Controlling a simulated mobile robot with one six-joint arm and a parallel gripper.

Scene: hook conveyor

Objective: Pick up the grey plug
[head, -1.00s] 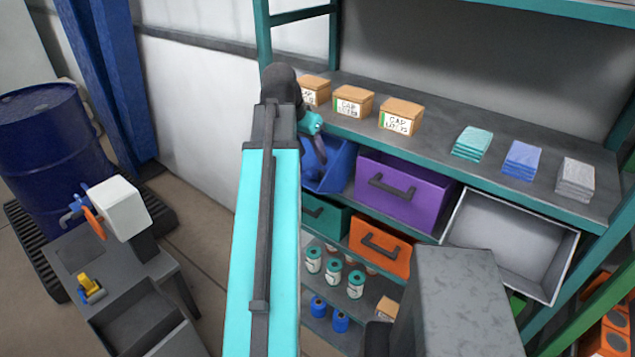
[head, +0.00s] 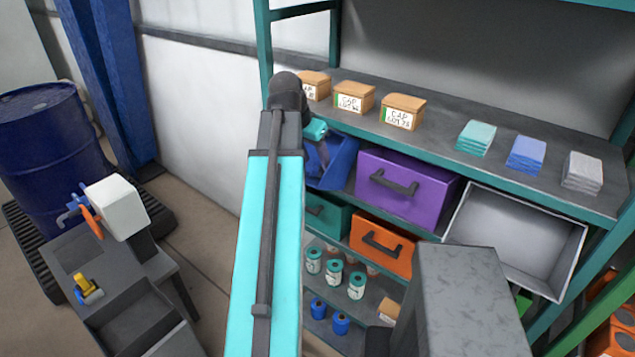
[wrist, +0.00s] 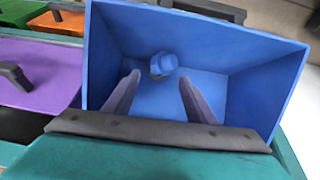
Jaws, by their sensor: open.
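A small blue-grey plug-like piece (wrist: 162,65) lies on the floor of the blue bin (wrist: 240,45), near its back wall in the wrist view. Its colour looks more blue than grey there. My gripper (wrist: 160,80) is open and points into the bin, with its two fingers apart. The piece shows between and just beyond the fingertips, and I see nothing held. In the head view the blue bin (head: 343,160) sits on the shelf left of the purple drawer, and my arm partly hides it. The piece cannot be seen there.
The purple drawer (head: 405,188) stands right of the bin, with an orange drawer (head: 382,246) below. Cardboard boxes (head: 354,97) line the shelf above. An empty grey tray (head: 515,240) hangs tilted at the right. The bin's walls surround my fingers closely.

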